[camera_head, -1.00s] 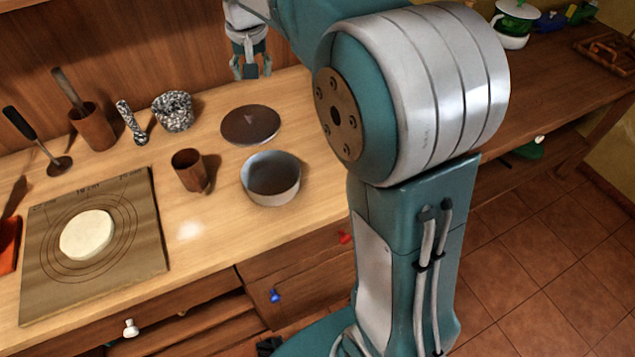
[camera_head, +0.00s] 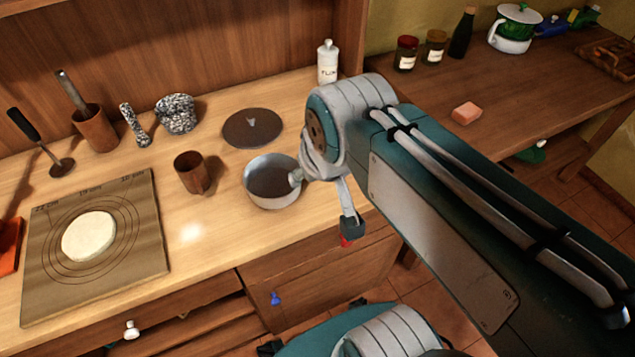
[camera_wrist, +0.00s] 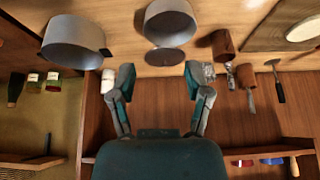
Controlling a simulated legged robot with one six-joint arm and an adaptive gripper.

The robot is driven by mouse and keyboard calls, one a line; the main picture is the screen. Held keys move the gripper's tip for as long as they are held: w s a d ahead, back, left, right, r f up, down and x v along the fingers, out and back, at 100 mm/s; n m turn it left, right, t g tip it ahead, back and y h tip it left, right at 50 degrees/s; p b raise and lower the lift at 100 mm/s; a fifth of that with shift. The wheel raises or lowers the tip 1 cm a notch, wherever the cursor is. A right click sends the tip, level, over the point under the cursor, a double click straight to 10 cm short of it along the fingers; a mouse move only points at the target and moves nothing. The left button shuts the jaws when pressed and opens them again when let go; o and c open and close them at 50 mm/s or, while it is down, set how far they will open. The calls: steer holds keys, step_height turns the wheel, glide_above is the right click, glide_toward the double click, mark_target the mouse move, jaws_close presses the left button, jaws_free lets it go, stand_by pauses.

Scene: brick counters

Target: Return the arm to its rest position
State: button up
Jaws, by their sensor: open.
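My gripper (camera_wrist: 158,82) is open in the wrist view, its two fingers spread apart with nothing between them. In the head view one dark-tipped finger (camera_head: 351,226) hangs below my folded arm, over the counter's front edge; the rest of the gripper is partly hidden by the wrist. A grey bowl (camera_head: 268,192) stands on the wooden counter (camera_head: 215,265) just left of my gripper. It also shows in the wrist view (camera_wrist: 170,25), with a dark round lid (camera_wrist: 171,57) near it.
A second grey pot (camera_wrist: 75,47) shows in the wrist view.

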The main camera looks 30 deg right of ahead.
steer(key=shift+s+f, duration=0.45)
steer(key=shift+s, duration=0.2)
steer(key=shift+s+f, duration=0.45)
steer(key=shift+s, duration=0.15)
